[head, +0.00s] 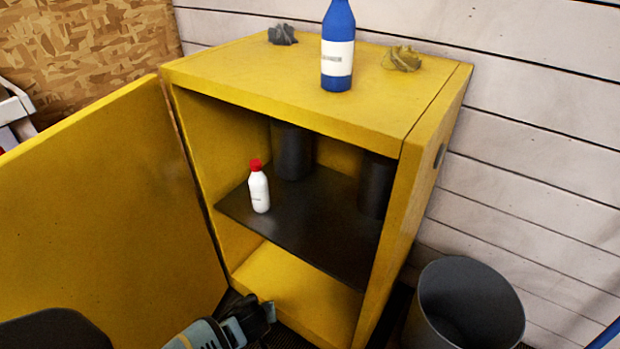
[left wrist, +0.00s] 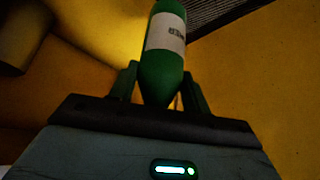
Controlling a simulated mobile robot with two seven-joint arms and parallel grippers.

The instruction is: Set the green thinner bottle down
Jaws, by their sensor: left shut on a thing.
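The green thinner bottle (left wrist: 165,75) shows in the left wrist view, with a white label around it. It narrows toward my left gripper (left wrist: 161,86), whose two fingers stand on either side of that narrowing end. The gripper is shut on the bottle. In the head view my left gripper (head: 262,314) is low, by the front of the yellow cabinet's bottom compartment (head: 285,282). The bottle does not show there, and I cannot tell whether it touches a surface. My right gripper is not in view.
A white bottle with a red cap (head: 259,190) and dark cylinders (head: 292,150) stand on the dark shelf (head: 310,228). A blue bottle (head: 338,50) and crumpled rags (head: 402,58) are on top. The open door (head: 110,215) is left, a grey bin (head: 468,305) right.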

